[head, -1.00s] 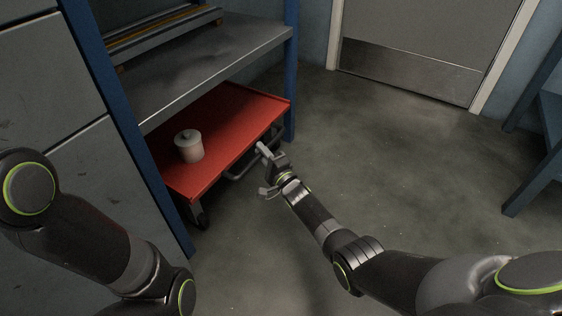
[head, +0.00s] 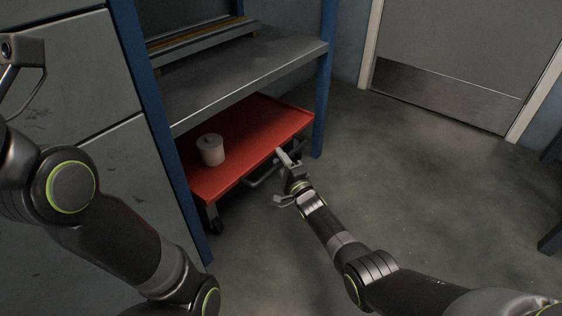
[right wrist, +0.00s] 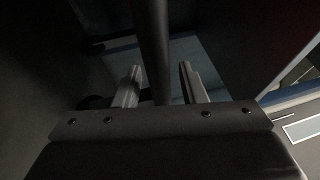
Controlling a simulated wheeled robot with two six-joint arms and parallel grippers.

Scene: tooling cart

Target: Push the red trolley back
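The red trolley (head: 255,135) stands partly under the grey shelf, with its front edge and dark handle (head: 262,181) facing the open floor. A pale lidded canister (head: 212,152) stands upright on its top. My right gripper (head: 283,179) is at the handle, with its fingers spread. In the right wrist view, a dark bar (right wrist: 152,50) runs between the two fingers (right wrist: 160,75), with gaps on both sides. I cannot tell whether anything touches it. Part of my left gripper (head: 22,68) shows at the upper left edge, away from the trolley; its opening is cut off.
The grey shelf (head: 240,75) hangs over the trolley's rear, between blue posts (head: 325,85). Grey cabinet panels (head: 80,80) stand at the left. Open floor (head: 410,190) lies to the right, up to a door (head: 465,60). Blue furniture (head: 551,228) shows at the far right.

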